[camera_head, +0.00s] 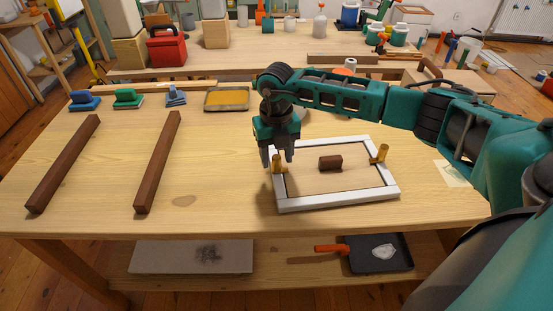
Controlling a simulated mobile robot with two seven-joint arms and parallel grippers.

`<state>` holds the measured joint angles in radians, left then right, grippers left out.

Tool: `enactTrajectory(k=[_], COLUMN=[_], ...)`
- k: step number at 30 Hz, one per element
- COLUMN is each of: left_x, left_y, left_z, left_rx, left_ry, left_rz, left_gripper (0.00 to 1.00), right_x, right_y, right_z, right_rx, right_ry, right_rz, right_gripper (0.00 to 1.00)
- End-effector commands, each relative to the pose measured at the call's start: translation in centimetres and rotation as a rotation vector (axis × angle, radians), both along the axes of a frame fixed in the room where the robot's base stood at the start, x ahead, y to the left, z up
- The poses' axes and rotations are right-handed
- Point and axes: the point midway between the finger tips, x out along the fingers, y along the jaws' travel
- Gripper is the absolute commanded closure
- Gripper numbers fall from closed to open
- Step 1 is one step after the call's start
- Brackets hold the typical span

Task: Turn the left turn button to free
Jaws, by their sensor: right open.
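A white rectangular frame (340,202) lies on the wooden workbench, around a light wooden panel (335,182) with a dark brown block (330,163) on it. The left turn button (279,168) is brass-coloured and sits on the frame's left side. A second brass turn button (380,154) sits on the right side. My right gripper (278,160) points down at the left turn button with its fingers apart. The button's upper part shows between or just behind the fingertips; I cannot tell whether they touch it. My left gripper is out of view.
Two dark wooden bars (65,162) and (158,160) lie on the left of the bench (220,185). Sanding blocks (128,98) and a shallow yellow tray (227,99) stand along the back. The bench between the bars and the frame is clear.

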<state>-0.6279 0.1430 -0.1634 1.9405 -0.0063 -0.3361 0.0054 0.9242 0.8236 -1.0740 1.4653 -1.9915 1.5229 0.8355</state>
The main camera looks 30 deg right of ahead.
Motion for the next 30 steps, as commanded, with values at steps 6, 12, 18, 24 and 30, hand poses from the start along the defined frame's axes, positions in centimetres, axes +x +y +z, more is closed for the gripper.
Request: enactTrajectory(k=[6,12,18,24,30], left_x=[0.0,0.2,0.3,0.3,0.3], left_y=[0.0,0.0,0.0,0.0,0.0], left_z=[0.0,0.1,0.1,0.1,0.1], left_rx=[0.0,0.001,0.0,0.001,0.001], left_ry=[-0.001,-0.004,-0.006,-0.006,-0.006], left_rz=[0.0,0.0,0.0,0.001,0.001], left_gripper=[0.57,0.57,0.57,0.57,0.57], right_x=[0.0,0.0,0.0,0.0,0.0], right_y=[0.0,0.0,0.0,0.0,0.0], right_z=[-1.7,-1.9,-1.9,-1.8,-1.8], right_rx=[-0.001,0.0,0.0,0.001,0.001], right_ry=[0.0,-0.001,0.0,-0.001,-0.001], right_rz=[0.0,0.0,0.0,0.0,0.0], right_gripper=[0.49,0.49,0.6,0.79,0.98])
